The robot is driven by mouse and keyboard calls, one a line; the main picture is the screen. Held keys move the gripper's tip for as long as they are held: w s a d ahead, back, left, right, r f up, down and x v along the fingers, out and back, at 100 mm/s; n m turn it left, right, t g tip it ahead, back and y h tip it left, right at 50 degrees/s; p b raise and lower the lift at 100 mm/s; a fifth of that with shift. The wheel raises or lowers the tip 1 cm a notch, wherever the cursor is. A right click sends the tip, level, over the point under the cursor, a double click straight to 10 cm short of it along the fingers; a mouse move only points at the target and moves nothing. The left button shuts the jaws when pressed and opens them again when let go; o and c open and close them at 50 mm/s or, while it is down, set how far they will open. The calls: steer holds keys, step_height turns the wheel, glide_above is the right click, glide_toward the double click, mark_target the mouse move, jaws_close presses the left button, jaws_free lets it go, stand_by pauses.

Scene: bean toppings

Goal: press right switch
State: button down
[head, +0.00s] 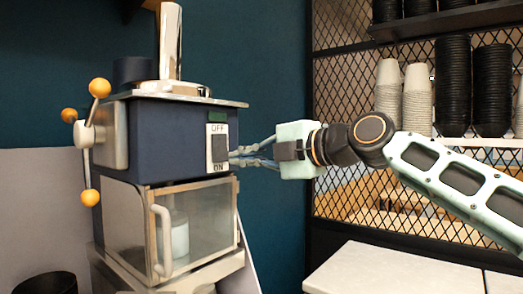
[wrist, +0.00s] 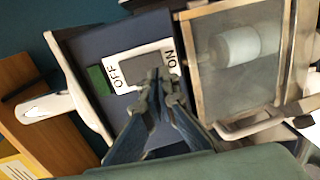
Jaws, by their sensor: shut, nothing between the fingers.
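The switch (head: 218,148) is a dark rocker on a white plate marked OFF at the top and ON at the bottom. It sits on the right-hand side of the dark blue machine's front (head: 165,140), and it also shows in the wrist view (wrist: 133,69). My gripper (head: 233,157) is shut and empty. Its fingertips (wrist: 160,82) are at the ON end of the switch in the wrist view. They look touching or very close; I cannot tell which. The fingertips cover part of the rocker.
A clear-fronted compartment (head: 200,222) with a handle is below the switch, with a white container (head: 180,235) inside. A three-knobbed lever (head: 86,133) is on the machine's left. Stacked cups (head: 417,95) stand on a shelf at right. A white counter (head: 395,272) is below.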

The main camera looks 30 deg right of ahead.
mark_target(222, 160)
steer(key=shift+x, duration=1.4)
steer(key=b, duration=0.2)
steer(key=t+b, duration=0.1)
steer(key=b, duration=0.1)
steer(key=shift+w+a+f, duration=0.15)
steer(key=shift+w, duration=0.25)
steer(key=shift+s+f, duration=0.1)
steer(key=shift+s, duration=0.05)
